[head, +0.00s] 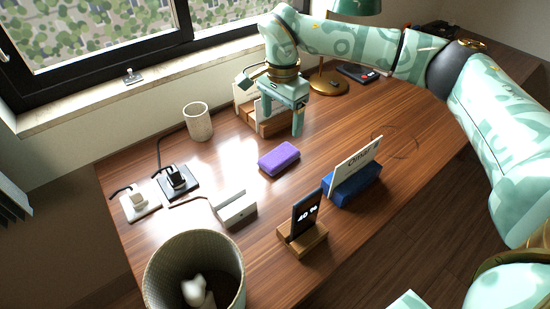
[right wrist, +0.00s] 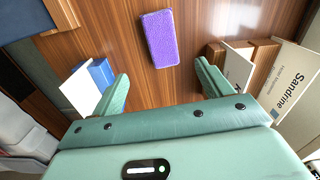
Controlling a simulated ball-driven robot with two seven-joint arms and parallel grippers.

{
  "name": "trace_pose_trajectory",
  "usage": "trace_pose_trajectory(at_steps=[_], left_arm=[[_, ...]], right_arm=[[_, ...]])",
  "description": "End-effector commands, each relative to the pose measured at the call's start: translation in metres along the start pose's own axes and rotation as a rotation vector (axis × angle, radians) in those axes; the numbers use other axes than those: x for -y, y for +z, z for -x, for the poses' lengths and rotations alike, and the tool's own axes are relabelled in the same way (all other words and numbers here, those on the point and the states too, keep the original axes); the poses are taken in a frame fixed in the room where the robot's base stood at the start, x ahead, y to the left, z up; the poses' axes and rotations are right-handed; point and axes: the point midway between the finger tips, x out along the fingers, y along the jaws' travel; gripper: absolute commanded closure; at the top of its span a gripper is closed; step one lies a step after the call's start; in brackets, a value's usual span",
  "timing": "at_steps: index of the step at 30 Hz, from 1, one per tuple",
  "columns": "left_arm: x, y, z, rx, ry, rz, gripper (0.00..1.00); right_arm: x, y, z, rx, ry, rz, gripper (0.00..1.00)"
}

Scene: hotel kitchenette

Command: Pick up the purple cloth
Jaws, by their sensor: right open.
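The purple cloth (head: 279,158) lies as a flat, folded-looking block on the wooden desk, near the middle in the head view. It also shows in the right wrist view (right wrist: 159,39), beyond and between the fingers. My right gripper (head: 283,122) is open and empty, above the desk and behind the cloth, in front of the wooden card holder. Its fingers (right wrist: 160,88) in the right wrist view are spread wide and do not touch the cloth. My left gripper does not show clearly in either view.
A wooden card holder (head: 270,124) stands close behind my right gripper. A blue holder with a white card (head: 352,191), a phone on a wooden stand (head: 305,232), a white stand (head: 236,210), a cup (head: 198,121) and a bin (head: 165,268) surround the cloth. Desk around the cloth is clear.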

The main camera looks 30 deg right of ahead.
Motion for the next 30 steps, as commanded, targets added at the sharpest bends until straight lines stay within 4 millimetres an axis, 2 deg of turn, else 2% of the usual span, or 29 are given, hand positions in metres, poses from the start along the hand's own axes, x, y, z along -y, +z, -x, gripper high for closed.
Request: trace_pose_trajectory(at_steps=[1, 6, 14, 17, 19, 24, 30], left_arm=[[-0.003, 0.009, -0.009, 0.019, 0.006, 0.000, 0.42], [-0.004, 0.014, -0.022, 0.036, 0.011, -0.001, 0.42], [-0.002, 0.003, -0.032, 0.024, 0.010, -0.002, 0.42], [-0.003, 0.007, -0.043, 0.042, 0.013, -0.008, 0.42], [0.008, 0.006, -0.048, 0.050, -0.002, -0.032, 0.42], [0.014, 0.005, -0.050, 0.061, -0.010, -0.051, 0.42], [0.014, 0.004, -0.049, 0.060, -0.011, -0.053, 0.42]], right_arm=[[0.000, 0.000, -0.023, 0.003, 0.010, 0.000, 0.22], [0.000, 0.001, -0.060, 0.003, 0.008, 0.000, 0.22], [0.001, 0.001, -0.083, 0.003, 0.003, 0.001, 0.22], [0.002, 0.001, -0.102, 0.003, 0.006, 0.002, 0.22], [0.003, 0.001, -0.116, 0.004, 0.008, 0.001, 0.22], [0.003, 0.001, -0.129, 0.002, 0.003, 0.001, 0.22], [0.003, 0.001, -0.127, 0.001, -0.001, 0.001, 0.22]])
